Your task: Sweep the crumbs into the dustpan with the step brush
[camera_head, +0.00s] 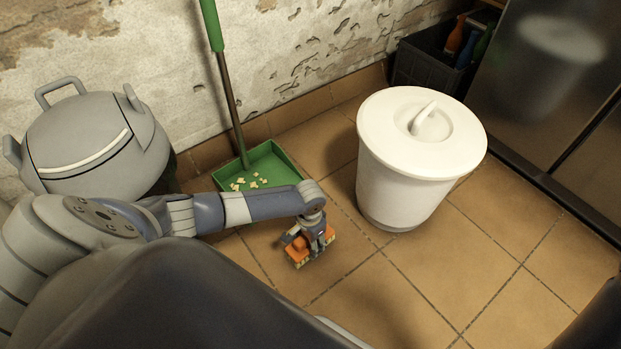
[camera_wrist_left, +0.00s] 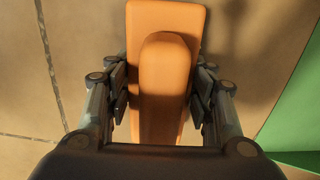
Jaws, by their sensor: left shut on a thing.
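The step brush (camera_head: 299,259) is orange with pale bristles below. My left gripper (camera_head: 313,245) is shut on it, low over the tiled floor. In the left wrist view the fingers (camera_wrist_left: 163,105) close on both sides of the orange brush handle (camera_wrist_left: 165,75). I cannot tell whether the bristles touch the floor. The green dustpan (camera_head: 277,165) with its long upright handle (camera_head: 226,90) stands by the wall, up and left of the gripper. Pale crumbs (camera_head: 251,182) lie in the dustpan. My left arm hides part of its front edge. A green edge also shows in the left wrist view (camera_wrist_left: 292,125).
A white lidded bin (camera_head: 405,195) stands right of the brush. A grey lidded pot (camera_head: 95,140) stands at the left by the wall. A dark crate with bottles (camera_head: 425,66) sits at the back right, beside a metal cabinet (camera_head: 545,75). Floor tiles at front right are clear.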

